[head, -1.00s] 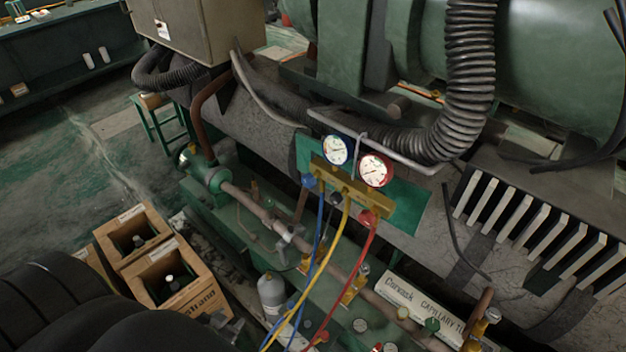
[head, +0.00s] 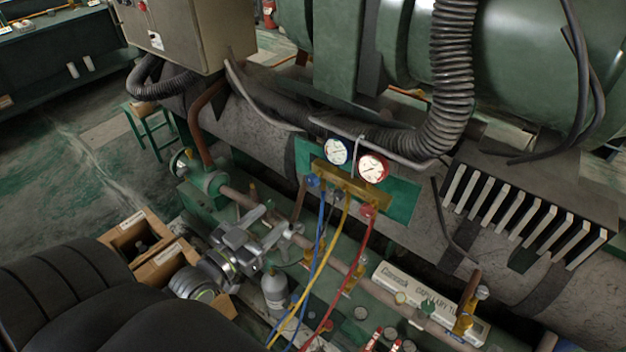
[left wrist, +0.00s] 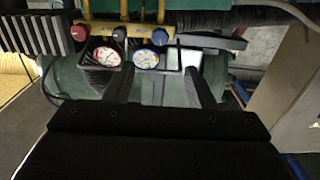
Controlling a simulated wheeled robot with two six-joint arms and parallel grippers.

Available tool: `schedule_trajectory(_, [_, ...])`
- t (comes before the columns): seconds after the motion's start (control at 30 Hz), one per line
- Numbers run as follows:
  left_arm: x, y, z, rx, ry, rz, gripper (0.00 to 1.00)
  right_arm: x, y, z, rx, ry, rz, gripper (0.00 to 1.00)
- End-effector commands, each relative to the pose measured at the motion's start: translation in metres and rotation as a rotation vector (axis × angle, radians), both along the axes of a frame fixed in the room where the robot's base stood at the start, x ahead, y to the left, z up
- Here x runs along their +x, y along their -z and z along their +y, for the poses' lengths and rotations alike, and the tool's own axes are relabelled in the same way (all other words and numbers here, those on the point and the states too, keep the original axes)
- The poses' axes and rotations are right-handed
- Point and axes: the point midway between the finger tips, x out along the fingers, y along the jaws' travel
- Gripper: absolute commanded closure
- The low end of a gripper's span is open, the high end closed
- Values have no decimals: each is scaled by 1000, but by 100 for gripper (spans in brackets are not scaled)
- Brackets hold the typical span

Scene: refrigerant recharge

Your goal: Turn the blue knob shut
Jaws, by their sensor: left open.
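The blue knob (head: 312,181) is at the left end of the brass manifold (head: 350,183), under the blue-rimmed gauge (head: 338,151). The red-rimmed gauge (head: 373,167) and a red knob (head: 368,211) are to its right. My left gripper (head: 272,222) is open and empty, below and left of the blue knob and apart from it. In the left wrist view the manifold appears upside down, with the blue knob (left wrist: 160,37) near the top, beyond the two dark fingers (left wrist: 160,88). My right gripper is not in view.
Blue, yellow (head: 322,262) and red (head: 356,262) hoses hang below the manifold. A grey cylinder (head: 275,291) stands below my left gripper. A pipe (head: 332,258) with valves runs along the green base.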

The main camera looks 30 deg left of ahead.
Motion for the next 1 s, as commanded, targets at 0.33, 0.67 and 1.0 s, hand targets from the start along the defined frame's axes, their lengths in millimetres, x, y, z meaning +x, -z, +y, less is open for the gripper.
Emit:
schedule_trajectory(0.33, [64,-2,-5,-1,-1,-3,50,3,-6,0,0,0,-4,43])
schedule_trajectory(0.67, [123,-1,-10,-1,-1,-2,50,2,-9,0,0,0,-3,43])
schedule_trajectory(1.0, [154,0,-12,-1,-2,0,50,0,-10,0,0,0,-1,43])
